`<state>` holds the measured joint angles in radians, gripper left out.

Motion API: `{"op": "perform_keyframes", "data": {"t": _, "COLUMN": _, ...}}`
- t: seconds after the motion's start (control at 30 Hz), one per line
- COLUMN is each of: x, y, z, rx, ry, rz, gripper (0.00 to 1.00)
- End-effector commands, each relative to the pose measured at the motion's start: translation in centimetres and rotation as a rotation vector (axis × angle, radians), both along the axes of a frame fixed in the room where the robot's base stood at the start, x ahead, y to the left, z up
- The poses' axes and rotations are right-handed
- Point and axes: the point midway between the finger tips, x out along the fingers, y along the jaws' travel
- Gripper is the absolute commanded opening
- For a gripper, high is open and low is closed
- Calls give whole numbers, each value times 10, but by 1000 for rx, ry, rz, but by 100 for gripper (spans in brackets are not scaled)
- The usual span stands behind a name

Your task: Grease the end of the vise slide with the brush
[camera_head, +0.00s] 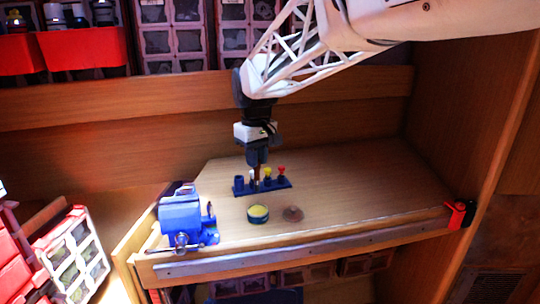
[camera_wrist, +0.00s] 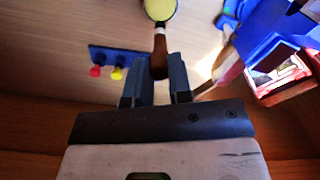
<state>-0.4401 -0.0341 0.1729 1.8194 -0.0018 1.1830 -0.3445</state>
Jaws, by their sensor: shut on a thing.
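The blue vise (camera_head: 181,217) stands at the left front of the bench and shows at the right in the wrist view (camera_wrist: 262,45). My gripper (camera_head: 257,163) is over the blue rack (camera_head: 279,184), pointing down. In the wrist view my gripper (camera_wrist: 161,80) is shut on the brush (camera_wrist: 160,52), whose brown handle lies between the fingers and whose pale band points away from me. I cannot tell whether the brush is clear of the rack. A round tin with a yellow top (camera_head: 258,213) sits in front of the rack; it also shows at the top of the wrist view (camera_wrist: 160,9).
Yellow-topped (camera_head: 267,173) and red-topped (camera_head: 281,171) tools stand in the rack. A small brown round thing (camera_head: 293,213) lies right of the tin. A red-and-black clamp (camera_head: 460,214) is at the right front corner. The bench's right half is clear.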

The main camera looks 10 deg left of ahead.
Motion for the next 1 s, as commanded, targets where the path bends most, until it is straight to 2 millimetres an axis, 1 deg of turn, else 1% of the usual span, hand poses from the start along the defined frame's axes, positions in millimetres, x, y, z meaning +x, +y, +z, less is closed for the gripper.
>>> {"op": "perform_keyframes", "data": {"t": 0.27, "x": 0, "y": 0, "z": 0, "rx": 0, "ry": 0, "rz": 0, "gripper": 0}}
{"op": "perform_keyframes", "data": {"t": 0.47, "x": 0, "y": 0, "z": -4, "rx": -1, "ry": 1, "rz": 0, "gripper": 0}}
{"op": "perform_keyframes", "data": {"t": 0.67, "x": 0, "y": 0, "z": -14, "rx": -1, "ry": 1, "rz": 0, "gripper": 0}}
{"op": "perform_keyframes", "data": {"t": 1.0, "x": 0, "y": 0, "z": -40, "rx": 0, "ry": 0, "rz": 0, "gripper": 0}}
